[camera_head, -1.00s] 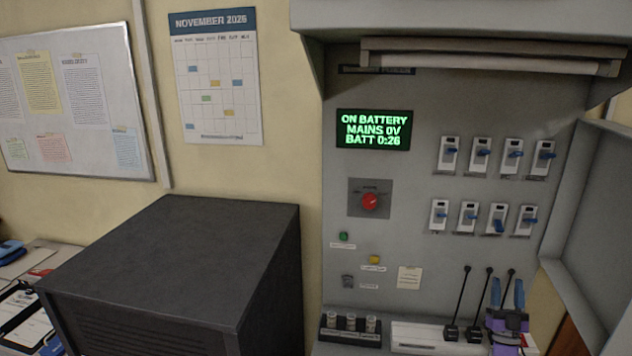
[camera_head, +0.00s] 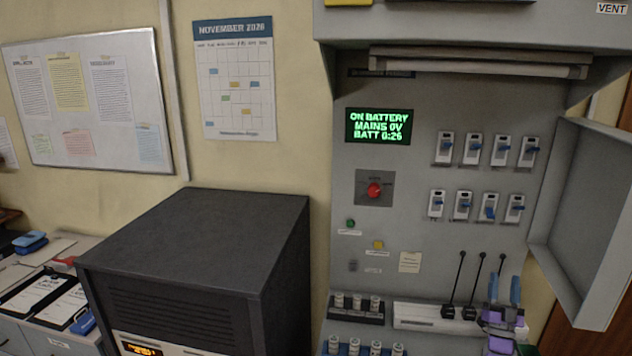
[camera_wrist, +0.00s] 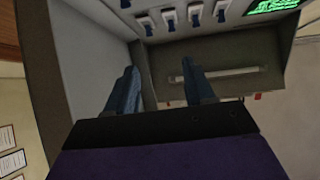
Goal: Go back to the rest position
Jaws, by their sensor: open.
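My gripper (camera_head: 505,278) is at the lower right of the head view, in front of the console's lower part. Its two blue fingers point up and stand apart, with nothing between them. In the wrist view my gripper (camera_wrist: 160,75) also shows open and empty, and the console appears upside down beyond it. The grey console panel (camera_head: 400,285) has an open door (camera_head: 588,220) on its right, close to my gripper.
The panel has a green display (camera_head: 378,127), a red rotary knob (camera_head: 374,190) and two rows of blue-levered switches (camera_head: 473,148). Black levers (camera_head: 476,285) stand just left of my gripper. A dark cabinet (camera_head: 195,240) stands at left, with clipboards (camera_head: 35,295) beyond it.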

